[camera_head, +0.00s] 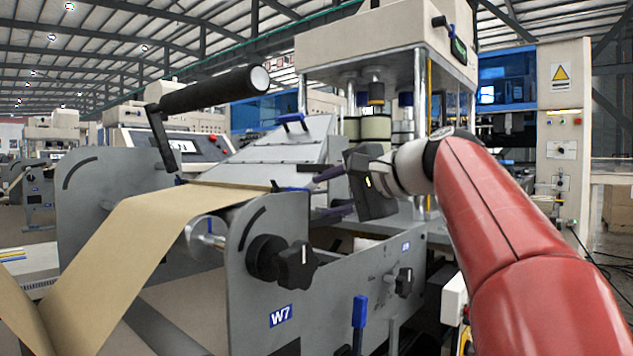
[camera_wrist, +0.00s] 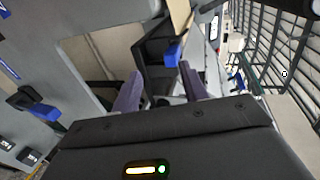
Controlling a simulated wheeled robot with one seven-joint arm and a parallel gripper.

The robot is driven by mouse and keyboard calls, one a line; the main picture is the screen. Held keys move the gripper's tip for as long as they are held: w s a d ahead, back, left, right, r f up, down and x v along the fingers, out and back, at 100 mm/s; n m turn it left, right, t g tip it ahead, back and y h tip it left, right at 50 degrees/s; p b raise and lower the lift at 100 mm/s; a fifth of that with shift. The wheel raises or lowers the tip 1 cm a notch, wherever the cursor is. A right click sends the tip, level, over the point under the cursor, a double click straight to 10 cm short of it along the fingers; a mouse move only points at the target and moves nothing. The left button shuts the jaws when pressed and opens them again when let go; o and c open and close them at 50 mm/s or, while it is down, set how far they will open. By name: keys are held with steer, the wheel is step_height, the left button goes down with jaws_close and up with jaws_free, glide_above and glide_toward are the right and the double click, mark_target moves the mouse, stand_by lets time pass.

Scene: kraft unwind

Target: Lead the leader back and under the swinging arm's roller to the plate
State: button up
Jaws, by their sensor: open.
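The kraft leader (camera_head: 150,225) rises from the lower left and lies over a metal roller between two grey side plates. Its end lies near a small blue piece (camera_head: 290,189). The swinging arm (camera_head: 163,138) stands raised, with its black roller (camera_head: 215,92) above the leader. The tilted grey plate (camera_head: 270,155) is behind. My gripper (camera_head: 318,196) is open and empty, right of the leader's end, fingers pointing left. In the wrist view, a blue piece (camera_wrist: 173,54) shows beyond my open fingers (camera_wrist: 160,76), with a strip of kraft (camera_wrist: 180,16) above it.
A second knob (camera_head: 403,282) and a blue handle (camera_head: 359,312) are lower right. A press with upright posts (camera_head: 420,110) rises behind my gripper.

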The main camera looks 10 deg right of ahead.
mark_target(305, 190)
steer(key=shift+w+r+y, duration=0.3)
steer(key=shift+w+r, duration=0.4)
steer(key=shift+r, duration=0.1)
steer(key=shift+p+x, duration=0.4)
steer(key=shift+x, duration=3.45)
